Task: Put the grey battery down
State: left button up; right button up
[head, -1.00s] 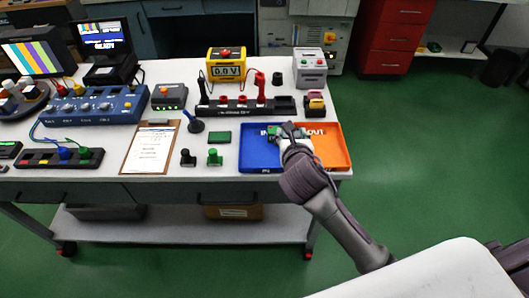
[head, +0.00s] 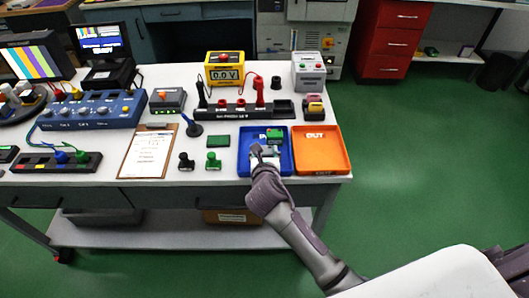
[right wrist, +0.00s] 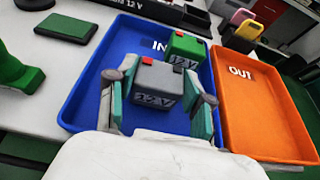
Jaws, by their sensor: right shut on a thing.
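My right gripper (head: 265,150) is over the blue IN tray (head: 244,164), shut on the grey battery. The grey battery (right wrist: 157,86), marked 12V with a red terminal on top, sits between its two fingers in the right wrist view. I cannot tell whether the battery's underside touches the tray floor. A green 12V battery (right wrist: 187,46) stands in the same tray just behind it; it also shows in the head view (head: 275,135). The orange OUT tray (head: 320,155) is empty, right of the blue one. My left gripper is not in view.
A long black rack (head: 240,109) with red and black posts lies behind the trays. A green pad (head: 218,139) and a green knob-like piece (head: 212,160) are left of the blue tray. A yellow meter (head: 225,70) stands at the back.

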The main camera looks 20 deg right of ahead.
jog(key=o, duration=1.3)
jog(key=shift+f, duration=0.1)
jog(key=v, duration=1.2)
